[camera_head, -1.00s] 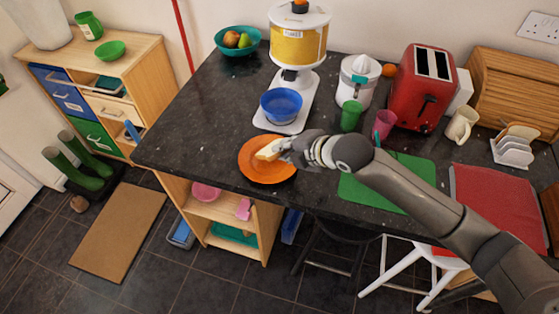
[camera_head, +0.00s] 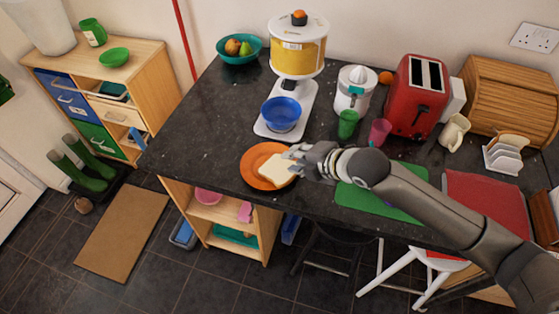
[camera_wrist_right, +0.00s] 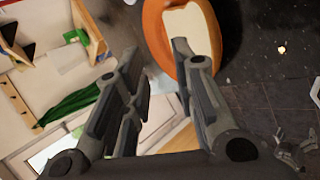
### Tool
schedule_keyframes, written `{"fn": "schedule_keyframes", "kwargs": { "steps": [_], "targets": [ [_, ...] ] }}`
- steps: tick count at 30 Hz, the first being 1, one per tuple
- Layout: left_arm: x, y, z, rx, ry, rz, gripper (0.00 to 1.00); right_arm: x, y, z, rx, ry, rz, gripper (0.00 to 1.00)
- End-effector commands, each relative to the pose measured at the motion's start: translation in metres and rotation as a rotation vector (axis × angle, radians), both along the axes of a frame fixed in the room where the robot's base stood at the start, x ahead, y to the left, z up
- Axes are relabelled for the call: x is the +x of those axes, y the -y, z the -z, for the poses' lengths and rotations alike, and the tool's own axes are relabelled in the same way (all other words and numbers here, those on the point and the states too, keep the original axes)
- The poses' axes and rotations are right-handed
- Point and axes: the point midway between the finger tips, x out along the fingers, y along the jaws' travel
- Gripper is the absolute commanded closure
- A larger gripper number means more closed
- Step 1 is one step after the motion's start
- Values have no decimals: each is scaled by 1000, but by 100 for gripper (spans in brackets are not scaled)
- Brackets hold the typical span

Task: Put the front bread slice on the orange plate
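The white bread slice (camera_head: 277,171) lies flat on the orange plate (camera_head: 253,161) near the front edge of the dark counter. In the right wrist view the slice (camera_wrist_right: 188,32) rests on the plate (camera_wrist_right: 154,30) beyond the fingers. My right gripper (camera_head: 297,160) is at the right side of the slice, with its fingers apart in the right wrist view (camera_wrist_right: 157,55) and nothing between them. Part of the plate is hidden by the slice and gripper. My left gripper is not in view.
A white rack (camera_head: 502,160) with more slices stands at the right, near the red toaster (camera_head: 416,96). A blue bowl (camera_head: 281,112) sits on a white scale-like base behind the plate. A green mat (camera_head: 380,203) lies under my arm. Counter left of the plate is clear.

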Motion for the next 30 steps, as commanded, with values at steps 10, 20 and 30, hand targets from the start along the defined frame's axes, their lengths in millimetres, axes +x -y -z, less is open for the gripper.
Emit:
{"fn": "schedule_keyframes", "kwargs": {
  "steps": [10,20,30],
  "targets": [
    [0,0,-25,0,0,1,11,-17,15,-20,1,0,-1,75],
    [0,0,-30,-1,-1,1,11,-17,15,-25,1,1,0,75],
    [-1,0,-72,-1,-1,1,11,-28,26,-80,-1,3,-1,75]
  ]
}}
